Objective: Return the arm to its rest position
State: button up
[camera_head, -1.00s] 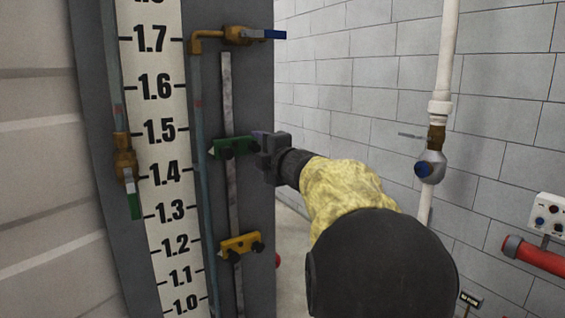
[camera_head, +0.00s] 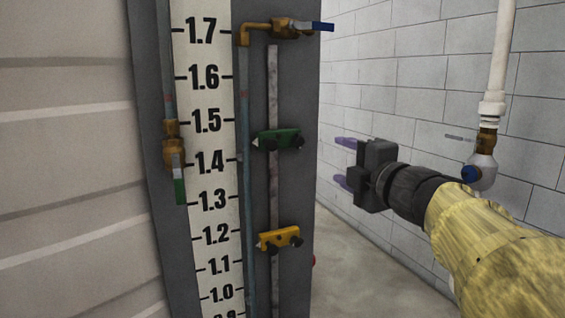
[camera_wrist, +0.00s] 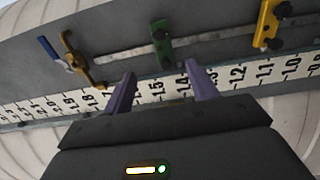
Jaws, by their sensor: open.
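My gripper (camera_head: 343,161) is open and empty, to the right of the gauge panel in the head view. Its two purple fingers (camera_wrist: 156,88) are spread apart in the wrist view, with nothing between them. My arm, in a yellow sleeve, comes in from the lower right. A green slider (camera_head: 279,139) sits on the vertical metal rail (camera_head: 273,190), just above the 1.4 mark. It also shows in the wrist view (camera_wrist: 162,45). The gripper is apart from it. A yellow slider (camera_head: 280,238) sits lower on the same rail, near 1.2.
The numbered scale (camera_head: 207,140) runs along the grey panel (camera_head: 300,200). A blue-handled valve (camera_head: 290,27) is at the panel's top, a green-handled one (camera_head: 176,165) at its left. A white pipe (camera_head: 500,60) with a valve (camera_head: 480,170) stands by the block wall at right. Floor between is clear.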

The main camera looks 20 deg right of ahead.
dwell(0.4)
jog(key=w+a+f+m+g+h+p, duration=0.1)
jog(key=w+a+f+m+g+h, duration=0.15)
jog(key=f+m, duration=0.55)
jog(key=w+a+f+m+g+h+p, duration=0.1)
jog(key=w+a+f+m+g, duration=0.2)
jog(key=f, duration=0.8)
jog(key=s+a+f+m+g+y, duration=0.1)
jog(key=s+a+f+m+g, duration=0.1)
jog(key=f, duration=0.4)
jog(key=s+a+f+m+g+y, duration=0.1)
jog(key=s+a+f+m+g, duration=0.2)
jog(key=s+a+f, duration=0.3)
jog(key=s+a+f+m+g+y+p, duration=0.1)
jog(key=s+a+f+m+g, duration=0.1)
jog(key=s+a+f+g, duration=0.2)
notch_tip(320, 180, down, 4)
jog(key=shift+s+r+m+g, duration=0.1)
jog(key=shift+s+m+g, duration=0.3)
jog(key=shift+s, duration=0.75)
jog(key=shift+w, duration=0.15)
jog(key=shift+a, duration=0.1)
